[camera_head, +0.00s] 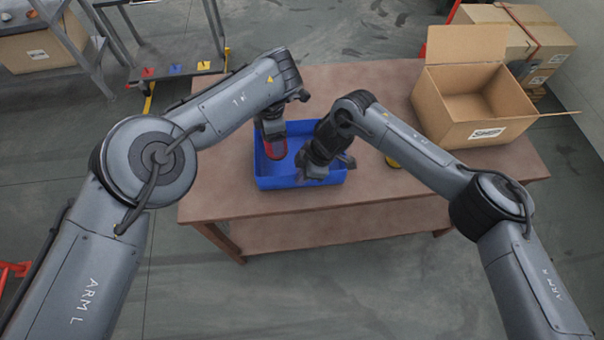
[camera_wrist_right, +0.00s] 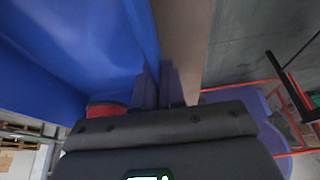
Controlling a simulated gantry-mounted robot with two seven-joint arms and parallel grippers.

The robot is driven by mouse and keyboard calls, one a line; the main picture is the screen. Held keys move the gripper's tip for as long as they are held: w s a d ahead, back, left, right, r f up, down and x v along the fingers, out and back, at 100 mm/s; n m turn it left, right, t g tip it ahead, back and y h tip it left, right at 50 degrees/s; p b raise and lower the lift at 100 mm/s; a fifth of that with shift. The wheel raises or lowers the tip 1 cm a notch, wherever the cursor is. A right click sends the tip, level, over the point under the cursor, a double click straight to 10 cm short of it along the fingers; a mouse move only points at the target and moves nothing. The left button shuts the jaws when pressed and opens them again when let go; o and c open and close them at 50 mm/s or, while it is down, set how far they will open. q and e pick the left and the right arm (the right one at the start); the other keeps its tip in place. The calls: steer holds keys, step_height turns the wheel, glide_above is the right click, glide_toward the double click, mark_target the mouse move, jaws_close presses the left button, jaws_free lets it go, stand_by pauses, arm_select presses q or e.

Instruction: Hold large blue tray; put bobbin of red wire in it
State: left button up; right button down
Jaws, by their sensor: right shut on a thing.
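The large blue tray (camera_head: 272,183) sits on the brown table, near its front edge in the head view. My right gripper (camera_head: 320,170) is shut on the tray's wall at the right part of its near side. In the right wrist view the fingers (camera_wrist_right: 160,85) meet at the edge of the blue tray (camera_wrist_right: 75,50). The red bobbin (camera_head: 276,152) is inside the tray at its left, directly below my left gripper (camera_head: 272,132). Part of the bobbin (camera_wrist_right: 105,109) shows in the right wrist view. The left fingers are too small and covered to tell their state.
An open cardboard box (camera_head: 455,120) stands on the table's right. The brown table (camera_head: 225,175) is clear left of the tray. More boxes (camera_head: 530,40) are stacked behind at the right.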

arm_select(q)
glide_above(279, 162)
steer(key=shift+f, duration=3)
steer(key=shift+w, duration=0.1)
steer(key=o, duration=1.4)
steer(key=shift+f, duration=0.1)
steer(key=shift+c, duration=0.2)
step_height(279, 162, up, 12)
arm_select(e)
steer(key=c, duration=1.1)
jaws_free()
steer(key=shift+c, duration=0.2)
